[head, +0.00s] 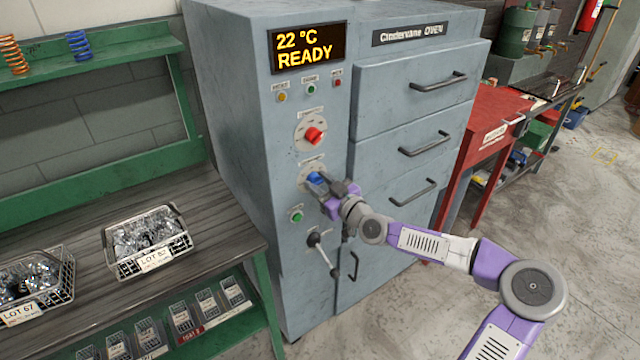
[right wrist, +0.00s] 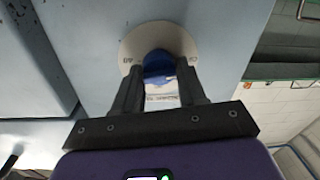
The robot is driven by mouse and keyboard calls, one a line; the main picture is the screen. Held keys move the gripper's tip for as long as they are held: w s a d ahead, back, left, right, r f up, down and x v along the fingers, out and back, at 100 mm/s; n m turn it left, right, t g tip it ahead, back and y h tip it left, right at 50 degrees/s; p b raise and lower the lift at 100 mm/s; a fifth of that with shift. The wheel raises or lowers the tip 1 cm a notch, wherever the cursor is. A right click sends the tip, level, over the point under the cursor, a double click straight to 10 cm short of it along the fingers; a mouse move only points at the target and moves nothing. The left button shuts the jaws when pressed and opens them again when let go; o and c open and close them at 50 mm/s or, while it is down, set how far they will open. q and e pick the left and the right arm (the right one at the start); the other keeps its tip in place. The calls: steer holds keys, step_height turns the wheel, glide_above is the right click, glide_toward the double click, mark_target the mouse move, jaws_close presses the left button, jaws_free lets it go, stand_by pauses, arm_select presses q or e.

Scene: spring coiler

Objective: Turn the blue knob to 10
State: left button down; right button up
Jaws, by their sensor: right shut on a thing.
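The blue knob (head: 315,179) sits on a pale round dial (head: 304,172) on the oven's front panel, below the red knob (head: 314,136). My right gripper (head: 326,187) is at the blue knob, its fingers on either side of it. In the right wrist view the blue knob (right wrist: 158,66) is between the two dark fingertips (right wrist: 158,80), and the gripper is shut on it. The dial plate (right wrist: 150,38) shows behind it, with its marks partly covered and too small to read surely. My left gripper is not in view.
The oven display (head: 308,47) reads 22 °C READY. A green button (head: 296,215) and a lever (head: 315,240) are below the blue knob. Drawer handles (head: 425,145) stick out on the right. A bench with wire baskets (head: 150,245) is at the left. Floor at the right is open.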

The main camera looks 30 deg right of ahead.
steer(key=shift+m, duration=0.3)
steer(key=m+p, duration=0.2)
steer(key=m, duration=0.1)
steer(key=shift+d+m, duration=0.1)
steer(key=shift+m, duration=0.3)
steer(key=m+p, duration=0.2)
steer(key=m, duration=0.3)
steer(key=shift+f+m+t, duration=0.1)
steer(key=shift+m+t, duration=0.2)
steer(key=o, duration=1)
steer(key=s, duration=0.2)
steer(key=s+p, duration=0.1)
steer(key=s, duration=0.2)
steer(key=s+d, duration=0.1)
steer(key=s, duration=0.1)
steer(key=shift+s+f, duration=0.2)
steer(key=shift+s, duration=0.05)
